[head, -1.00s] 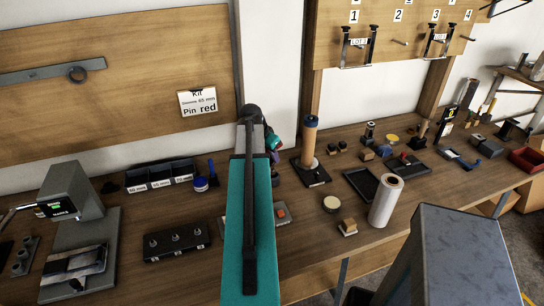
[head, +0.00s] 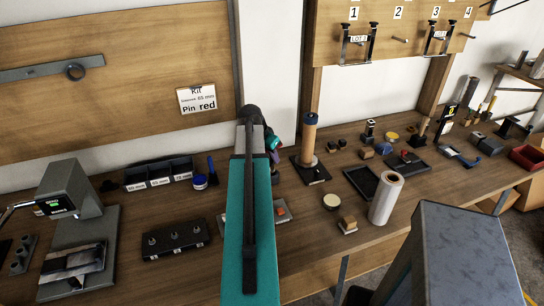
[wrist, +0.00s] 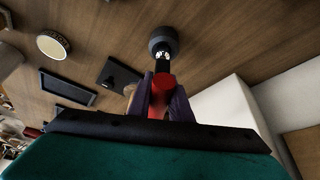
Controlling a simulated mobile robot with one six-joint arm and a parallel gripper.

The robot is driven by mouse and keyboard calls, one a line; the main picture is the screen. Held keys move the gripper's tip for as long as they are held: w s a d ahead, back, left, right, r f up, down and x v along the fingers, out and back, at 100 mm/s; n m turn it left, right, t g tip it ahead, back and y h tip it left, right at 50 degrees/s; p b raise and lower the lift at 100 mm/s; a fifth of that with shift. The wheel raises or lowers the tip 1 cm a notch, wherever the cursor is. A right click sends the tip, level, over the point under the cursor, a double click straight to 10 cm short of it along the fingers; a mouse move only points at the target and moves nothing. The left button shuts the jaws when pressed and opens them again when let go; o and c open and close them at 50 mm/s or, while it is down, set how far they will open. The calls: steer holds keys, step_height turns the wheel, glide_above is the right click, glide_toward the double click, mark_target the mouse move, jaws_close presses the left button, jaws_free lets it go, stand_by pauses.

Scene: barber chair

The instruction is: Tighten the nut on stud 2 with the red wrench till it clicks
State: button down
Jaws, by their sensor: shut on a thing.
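My gripper (wrist: 162,103) is shut on the red wrench (wrist: 159,82), whose red handle stands between the dark purple fingers in the wrist view. A dark grey round head with a bright centre shows at the wrench's far end. In the head view my teal arm hides most of the gripper and the wrench. A black block with several studs (head: 175,240) lies on the bench, left of my arm and apart from the wrench. I cannot tell which stud is stud 2, and its nut is too small to make out.
A grey machine with a green display (head: 72,205) stands at the left. A post on a black base (head: 309,140), a white roll (head: 386,198) and black trays (head: 362,181) stand to the right.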

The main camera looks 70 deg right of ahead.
steer(key=shift+f+b, duration=0.65)
steer(key=shift+f, duration=0.5)
stand_by(0.7)
steer(key=c, duration=1.5)
jaws_free()
steer(key=shift+c, duration=0.2)
steer(key=shift+a+r, duration=0.1)
steer(key=b+v, duration=0.2)
steer(key=v, duration=1.1)
steer(key=shift+r+b, duration=0.3)
steer(key=shift+b, duration=0.1)
